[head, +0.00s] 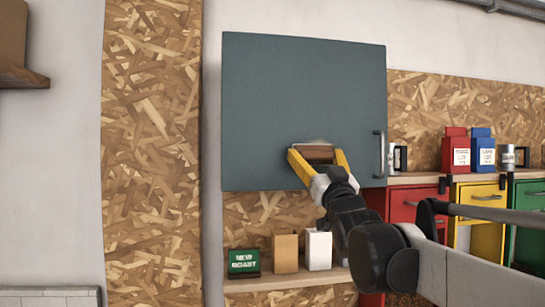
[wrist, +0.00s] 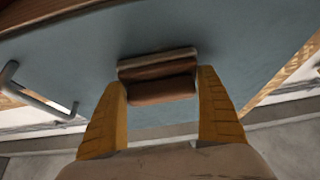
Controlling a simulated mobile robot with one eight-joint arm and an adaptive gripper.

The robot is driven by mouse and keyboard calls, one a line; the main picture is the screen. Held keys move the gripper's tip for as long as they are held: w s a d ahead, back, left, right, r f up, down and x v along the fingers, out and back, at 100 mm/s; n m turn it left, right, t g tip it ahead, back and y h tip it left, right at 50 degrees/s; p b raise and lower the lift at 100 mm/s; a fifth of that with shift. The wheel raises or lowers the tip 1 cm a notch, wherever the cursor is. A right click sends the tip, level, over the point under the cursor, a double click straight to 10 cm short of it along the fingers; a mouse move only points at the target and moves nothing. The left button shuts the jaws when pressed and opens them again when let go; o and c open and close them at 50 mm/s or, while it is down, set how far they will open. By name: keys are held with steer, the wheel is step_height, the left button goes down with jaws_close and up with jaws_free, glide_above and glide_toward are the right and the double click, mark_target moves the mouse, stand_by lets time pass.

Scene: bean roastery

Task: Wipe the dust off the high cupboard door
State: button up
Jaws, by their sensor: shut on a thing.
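The high cupboard door (head: 290,95) is a flat blue-grey panel with a dark bar handle (head: 379,154) at its lower right. In the wrist view the door (wrist: 225,50) fills the upper part, with its handle (wrist: 40,95) at the left. My gripper (head: 318,157) has yellow fingers, shut on a brown wooden block with a pale pad (wrist: 157,78). The block is at the lower middle of the door, pad side towards it. The pad appears to touch the door, but any small gap is hidden. I cannot make out distinct dust on the door.
Below the door, a shelf (head: 290,280) bears a green "New Roast" sign (head: 244,262), a tan box (head: 286,252) and a white box (head: 318,249). Red (head: 455,150) and blue (head: 482,147) containers stand at right above coloured drawers. A wooden wall shelf (head: 20,78) is at far left.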

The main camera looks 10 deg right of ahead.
mark_target(301, 155)
steer(key=shift+w+d, duration=0.1)
steer(key=shift+d, duration=3.6)
steer(key=shift+a, duration=5.6)
steer(key=shift+r+p, duration=0.1)
steer(key=shift+p, duration=0.25)
steer(key=shift+d, duration=5.6)
steer(key=shift+a, duration=5.6)
steer(key=shift+s+p, duration=0.7)
steer(key=shift+s, duration=2.4)
